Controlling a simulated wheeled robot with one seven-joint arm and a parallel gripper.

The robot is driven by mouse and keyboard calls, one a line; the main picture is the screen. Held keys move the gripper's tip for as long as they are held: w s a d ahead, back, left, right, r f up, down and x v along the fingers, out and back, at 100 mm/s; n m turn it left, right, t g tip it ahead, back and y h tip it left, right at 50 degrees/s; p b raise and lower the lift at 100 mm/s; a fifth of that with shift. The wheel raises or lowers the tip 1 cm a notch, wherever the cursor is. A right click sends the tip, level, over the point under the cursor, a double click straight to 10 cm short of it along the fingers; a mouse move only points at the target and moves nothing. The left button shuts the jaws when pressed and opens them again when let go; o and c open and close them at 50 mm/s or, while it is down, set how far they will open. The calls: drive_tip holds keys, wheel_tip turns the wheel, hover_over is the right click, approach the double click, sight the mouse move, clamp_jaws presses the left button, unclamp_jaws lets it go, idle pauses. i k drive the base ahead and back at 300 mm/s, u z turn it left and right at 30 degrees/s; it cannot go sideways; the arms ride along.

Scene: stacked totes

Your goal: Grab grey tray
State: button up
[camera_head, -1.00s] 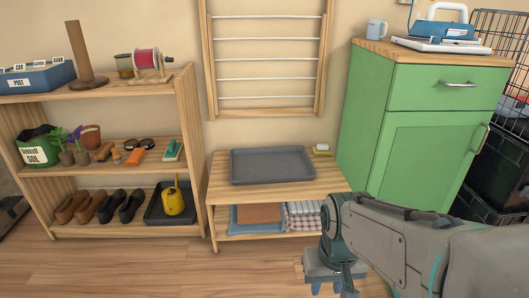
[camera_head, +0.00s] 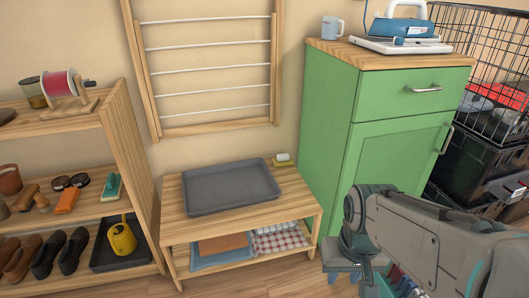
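The grey tray (camera_head: 231,187) is a shallow rectangular tray lying flat on the top of a low wooden bench (camera_head: 180,215), below a wall rack. Nothing lies in it. My arm reaches in from the lower right, and its end, with my gripper (camera_head: 385,285), points down in front of the green cabinet, to the right of and apart from the tray. The fingers are mostly hidden by my arm and the bottom edge of the picture. Another dark tray (camera_head: 105,255) sits on the lower shelf at left under a yellow watering can (camera_head: 122,237).
A soap dish (camera_head: 284,160) stands at the bench's back right. Folded cloths (camera_head: 222,243) lie on the bench's lower shelf. A green cabinet (camera_head: 395,170) stands close on the right, a wooden shelf unit (camera_head: 130,140) on the left. A drying rack (camera_head: 205,65) hangs above.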

sight(222, 187)
drive_tip(key=z, duration=0.05)
drive_tip(key=i, duration=1.35)
drive_tip(key=u, duration=0.6)
